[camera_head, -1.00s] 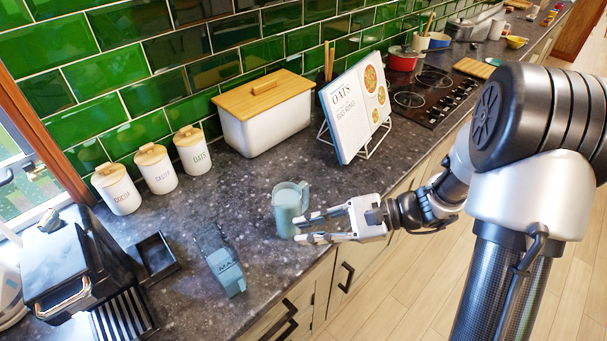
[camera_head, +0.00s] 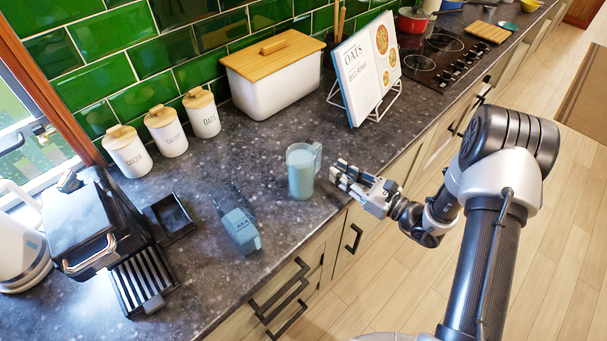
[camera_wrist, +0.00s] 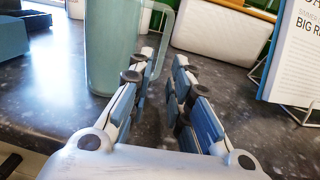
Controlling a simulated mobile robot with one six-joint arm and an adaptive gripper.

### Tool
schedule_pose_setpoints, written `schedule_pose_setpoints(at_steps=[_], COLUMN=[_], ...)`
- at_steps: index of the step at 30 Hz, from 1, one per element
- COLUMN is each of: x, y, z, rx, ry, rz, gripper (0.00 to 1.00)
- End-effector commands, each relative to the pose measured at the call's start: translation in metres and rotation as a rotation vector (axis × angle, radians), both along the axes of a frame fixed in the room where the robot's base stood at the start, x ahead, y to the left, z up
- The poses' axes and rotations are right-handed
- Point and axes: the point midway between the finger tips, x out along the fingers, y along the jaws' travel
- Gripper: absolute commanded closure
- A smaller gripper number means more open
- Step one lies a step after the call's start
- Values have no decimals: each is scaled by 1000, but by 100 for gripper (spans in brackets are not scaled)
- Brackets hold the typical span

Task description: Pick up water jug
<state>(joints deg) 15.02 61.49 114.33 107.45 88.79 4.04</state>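The water jug (camera_head: 300,173) is a translucent pale blue-green cylinder standing upright near the counter's front edge. Its handle faces right, on the gripper's side. My gripper (camera_head: 337,173) is just right of the jug, low over the counter edge. In the wrist view the jug (camera_wrist: 113,45) is upper left, and its handle hangs just beyond the left fingertip. The gripper (camera_wrist: 164,60) has its two fingers apart there, with bare counter between them. It holds nothing. Whether a finger touches the handle cannot be told.
A recipe book on a wire stand (camera_head: 362,75) and a wood-lidded white bin (camera_head: 272,80) are behind. Canisters, a coffee machine (camera_head: 90,235) and a black tray (camera_head: 168,219) are at left.

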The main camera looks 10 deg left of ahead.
Motion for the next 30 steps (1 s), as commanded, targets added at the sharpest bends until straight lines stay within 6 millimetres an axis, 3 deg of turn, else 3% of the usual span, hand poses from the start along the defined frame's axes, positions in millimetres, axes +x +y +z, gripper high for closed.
schedule_pose_setpoints(at_steps=[3, 11, 19, 30], x=[10, 21, 43, 47], y=[18, 33, 64, 70], z=[-1, -1, -3, -2], rx=[-2, -2, -1, -1], ry=[-3, -3, -2, 0], rz=[4, 2, 3, 0], gripper=[82, 82, 82, 84])
